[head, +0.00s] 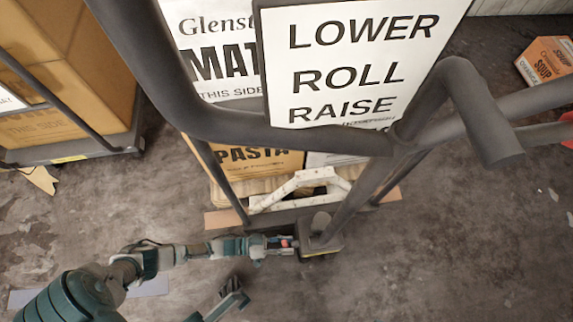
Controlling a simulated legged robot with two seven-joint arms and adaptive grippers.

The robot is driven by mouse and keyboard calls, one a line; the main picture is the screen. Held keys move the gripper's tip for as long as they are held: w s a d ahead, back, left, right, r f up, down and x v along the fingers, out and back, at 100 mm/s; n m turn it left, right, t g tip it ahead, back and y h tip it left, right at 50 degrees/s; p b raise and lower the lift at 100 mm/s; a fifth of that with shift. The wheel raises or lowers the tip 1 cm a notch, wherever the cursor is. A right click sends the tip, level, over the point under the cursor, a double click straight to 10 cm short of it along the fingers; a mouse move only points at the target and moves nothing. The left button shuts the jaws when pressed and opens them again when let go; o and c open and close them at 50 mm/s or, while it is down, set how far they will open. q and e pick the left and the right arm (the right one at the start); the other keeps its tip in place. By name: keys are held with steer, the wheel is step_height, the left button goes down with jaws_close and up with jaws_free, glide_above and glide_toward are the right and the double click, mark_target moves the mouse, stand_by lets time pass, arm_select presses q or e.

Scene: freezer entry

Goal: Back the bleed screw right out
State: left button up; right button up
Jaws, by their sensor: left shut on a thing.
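The pallet jack's grey handle frame (290,135) rises toward me, with a pump base (321,246) at its foot. My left gripper (288,243) reaches in from the left, low at the left side of that base. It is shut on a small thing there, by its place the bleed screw. The jaws mostly hide the screw, and I cannot tell how far out it sits. A small reddish spot shows at the jaws. A dark and teal part, seemingly my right gripper (233,298), shows at the bottom, apart from the jack. Its jaws are unclear.
A LOWER, ROLL, RAISE sign (360,62) hangs on the handle. Behind the frame are a PASTA carton (262,160) and a white bracket-like part (305,182). A cart with large cartons (75,60) stands left. A SOUP carton (545,62) lies far right. The floor at lower right is clear.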

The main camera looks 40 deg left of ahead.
arm_select(q)
steer(key=n, duration=0.6)
steer(key=shift+f+n+t, duration=0.2)
steer(key=shift+n+t, duration=0.2)
steer(key=n, duration=0.6)
steer(key=shift+w+a+n+t, duration=0.1)
steer(key=shift+n+t, duration=0.3)
steer(key=n, duration=0.6)
steer(key=shift+f+t+y, duration=0.15)
steer(key=shift+t+y, duration=0.25)
steer(key=n, duration=0.2)
steer(key=n+y, duration=0.1)
steer(key=n, duration=0.3)
steer(key=shift+s+d+f+n+t, duration=0.1)
steer(key=shift+s+d+n+t, duration=0.15)
steer(key=shift+n+t, duration=0.05)
steer(key=shift+n, duration=0.3)
steer(key=o, duration=1.2)
steer(key=shift+w, duration=0.1)
steer(key=shift+a, duration=0.1)
